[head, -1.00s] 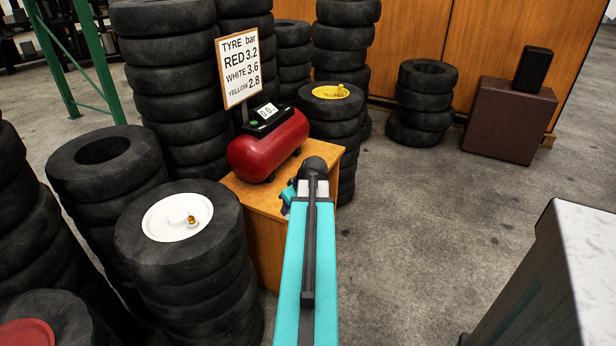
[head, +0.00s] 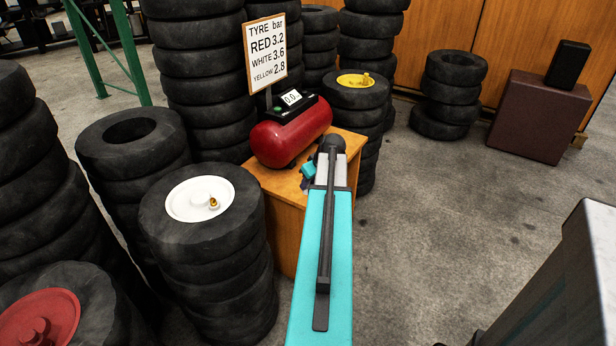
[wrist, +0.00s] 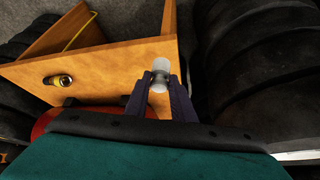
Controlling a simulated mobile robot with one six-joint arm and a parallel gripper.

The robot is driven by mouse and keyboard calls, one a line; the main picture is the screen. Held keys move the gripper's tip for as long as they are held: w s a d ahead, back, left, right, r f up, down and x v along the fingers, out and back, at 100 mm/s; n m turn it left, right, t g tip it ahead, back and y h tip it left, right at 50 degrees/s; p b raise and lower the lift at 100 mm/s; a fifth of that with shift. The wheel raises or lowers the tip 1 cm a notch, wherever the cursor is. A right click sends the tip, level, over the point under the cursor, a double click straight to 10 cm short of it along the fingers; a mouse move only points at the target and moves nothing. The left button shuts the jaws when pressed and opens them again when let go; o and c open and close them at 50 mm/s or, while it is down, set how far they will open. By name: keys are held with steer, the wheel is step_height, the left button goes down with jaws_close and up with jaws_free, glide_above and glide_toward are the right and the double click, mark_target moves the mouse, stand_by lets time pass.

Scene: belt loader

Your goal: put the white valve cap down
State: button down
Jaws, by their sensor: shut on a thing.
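The white valve cap (wrist: 161,72) is pale, small and rounded, and sits between the fingertips of my gripper (wrist: 160,84) in the wrist view. My gripper is shut on it, over or beside the wooden bench top (wrist: 110,75); the gap to the wood cannot be judged. In the head view my gripper (head: 308,178) is mostly hidden behind my arm, at the bench's front side, and the cap is not visible. The tyre with the white wheel (head: 190,190) tops a stack left of the bench, with a bare brass valve (head: 214,203) on it.
A red compressor (head: 290,140) with a display stands on the bench, beside a pressure sign (head: 270,55). A dark, brass-tipped fitting (wrist: 62,80) is on the wood. A yellow-wheel stack (head: 356,82) and red-wheel tyre (head: 45,315) stand near.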

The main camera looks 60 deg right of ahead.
steer(key=shift+w+d+f+p, duration=0.1)
steer(key=shift+w+d+f, duration=0.05)
steer(key=shift+w+d, duration=0.9)
steer(key=shift+w+d+f+p, duration=0.15)
steer(key=shift+w+d, duration=0.55)
steer(key=shift+d, duration=0.7)
steer(key=shift+w+d+f+p, duration=0.1)
steer(key=shift+w+d+f, duration=0.05)
steer(key=shift+w+d, duration=0.9)
steer(key=shift+s+d+f, duration=0.1)
steer(key=shift+s+d, duration=0.05)
steer(key=shift+s, duration=0.1)
steer(key=shift+f, duration=1.6)
steer(key=shift+f, duration=0.2)
steer(key=c, duration=1.5)
jaws_free()
steer(key=shift+r, duration=0.1)
steer(key=shift+r, duration=0.2)
steer(key=v, duration=1.2)
